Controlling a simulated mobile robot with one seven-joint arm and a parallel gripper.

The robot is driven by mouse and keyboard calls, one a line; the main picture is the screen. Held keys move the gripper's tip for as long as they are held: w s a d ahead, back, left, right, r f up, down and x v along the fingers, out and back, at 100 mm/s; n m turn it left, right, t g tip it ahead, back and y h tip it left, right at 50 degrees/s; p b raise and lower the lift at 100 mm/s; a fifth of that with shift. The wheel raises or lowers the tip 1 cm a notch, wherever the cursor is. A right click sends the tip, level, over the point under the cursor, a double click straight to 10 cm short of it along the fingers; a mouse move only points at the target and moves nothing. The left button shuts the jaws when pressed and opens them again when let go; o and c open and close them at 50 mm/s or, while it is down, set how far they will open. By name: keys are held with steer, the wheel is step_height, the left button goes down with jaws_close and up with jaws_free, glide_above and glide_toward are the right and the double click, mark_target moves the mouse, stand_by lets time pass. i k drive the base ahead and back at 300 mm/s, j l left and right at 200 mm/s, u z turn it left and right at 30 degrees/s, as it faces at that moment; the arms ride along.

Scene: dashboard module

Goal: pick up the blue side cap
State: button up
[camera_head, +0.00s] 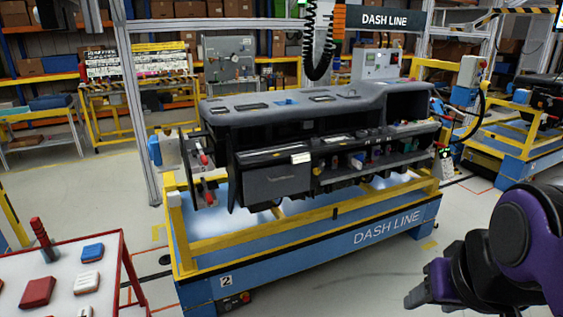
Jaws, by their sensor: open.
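A small blue block (92,252) lies on the white-topped red-edged table (62,264) at the lower left. A blue piece (155,150) also shows at the left end of the grey dashboard module (330,150). I cannot tell for certain which of these is the blue side cap. My gripper (424,286) is at the lower right, dark and open, with nothing seen between its fingers. It is in front of the dashboard stand's right part in the picture, far to the right of the table and apart from both blue pieces.
On the table are a red block (38,292), a pale block (88,281) and a dark red upright tool (43,240). The dashboard rests on a blue and yellow stand (310,250). Grey floor is open in front of the stand. Shelves and a yellow rack stand behind.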

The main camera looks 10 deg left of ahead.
mark_target(93, 252)
steer(key=i+u, duration=0.15)
steer(key=u, duration=0.25)
steer(key=i+l+u, duration=0.15)
steer(key=u, duration=0.2)
steer(key=i+l+u, duration=0.15)
steer(key=u, duration=0.25)
steer(key=i+l+u, duration=0.2)
steer(key=u, duration=0.25)
steer(key=i+l+u, duration=0.2)
steer(key=u, duration=0.25)
steer(key=i+l+u, duration=0.1)
steer(key=l+u, duration=0.35)
steer(key=i+l+u, duration=0.1)
steer(key=l+u, duration=0.15)
steer(key=u, duration=0.2)
steer(key=l+u, duration=0.65)
steer(key=k+l+u, duration=0.1)
steer(key=l+u, duration=0.2)
steer(key=l, duration=0.5)
steer(key=k+z, duration=0.15)
steer(key=i+l+u, duration=0.3)
